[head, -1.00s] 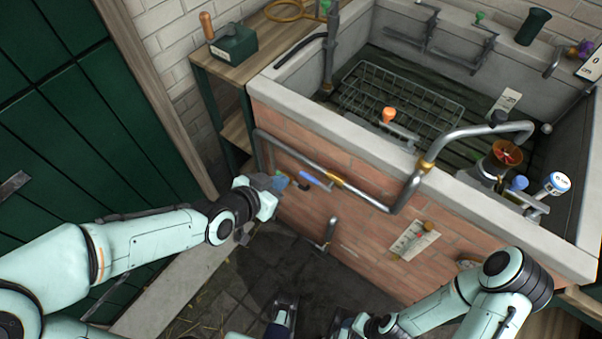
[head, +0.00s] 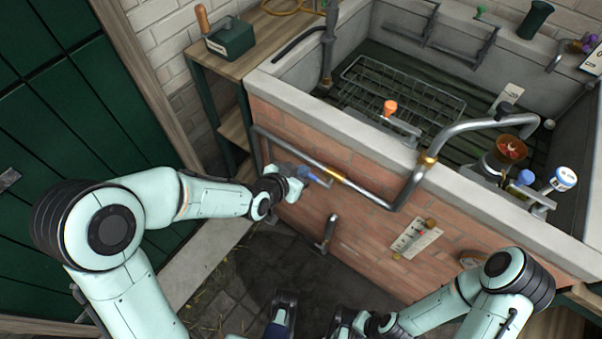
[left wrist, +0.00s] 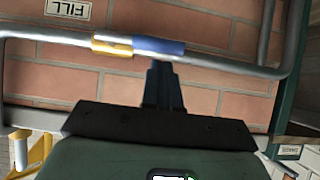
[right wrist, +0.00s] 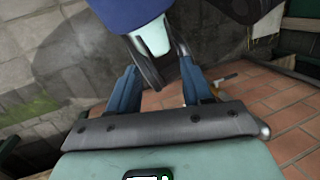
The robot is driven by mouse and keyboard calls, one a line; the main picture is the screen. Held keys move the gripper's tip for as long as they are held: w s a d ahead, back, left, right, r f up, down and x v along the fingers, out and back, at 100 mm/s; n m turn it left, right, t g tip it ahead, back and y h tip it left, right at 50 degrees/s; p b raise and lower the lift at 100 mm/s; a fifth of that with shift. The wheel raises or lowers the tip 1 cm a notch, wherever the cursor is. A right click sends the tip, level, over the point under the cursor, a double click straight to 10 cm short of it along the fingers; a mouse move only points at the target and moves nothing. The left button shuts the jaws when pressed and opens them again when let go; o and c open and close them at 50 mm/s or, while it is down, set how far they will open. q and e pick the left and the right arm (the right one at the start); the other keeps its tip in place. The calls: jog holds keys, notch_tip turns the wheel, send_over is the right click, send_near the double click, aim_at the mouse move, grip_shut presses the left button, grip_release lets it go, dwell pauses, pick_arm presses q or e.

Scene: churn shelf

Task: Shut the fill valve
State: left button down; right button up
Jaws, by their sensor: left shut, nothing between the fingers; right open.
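The fill valve has a brass body (head: 336,174) and a blue lever (head: 319,179) on the grey pipe along the front of the brick trough. In the left wrist view the blue lever (left wrist: 158,46) lies about in line with the pipe, beside the brass body (left wrist: 112,46). An upside-down FILL label (left wrist: 68,8) is on the bricks near it. My left gripper (head: 303,181) is shut and empty, its fingertips (left wrist: 162,66) right at the lever; I cannot tell if they touch. My right gripper (right wrist: 160,85) is open and empty, low before the trough.
The pipe (head: 385,205) bends up over the trough rim (head: 455,180). A short tap (head: 328,232) and a label plate (head: 415,238) are on the brick front. A wooden side table (head: 250,62) with a green box stands at left. Paved floor lies below.

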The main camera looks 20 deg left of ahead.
pick_arm(q)
jog(key=shift+w+f, duration=0.1)
jog(key=shift+f, duration=0.35)
pick_arm(e)
jog(key=shift+w+d+f, duration=0.1)
jog(key=shift+w+f, duration=0.05)
jog(key=shift+w, duration=0.05)
pick_arm(q)
jog(key=shift+a+f+b, duration=0.1)
jog(key=shift+f+b, duration=0.15)
jog(key=shift+b, duration=0.1)
pick_arm(e)
jog(key=shift+w+f, duration=0.35)
jog(key=shift+w, duration=0.05)
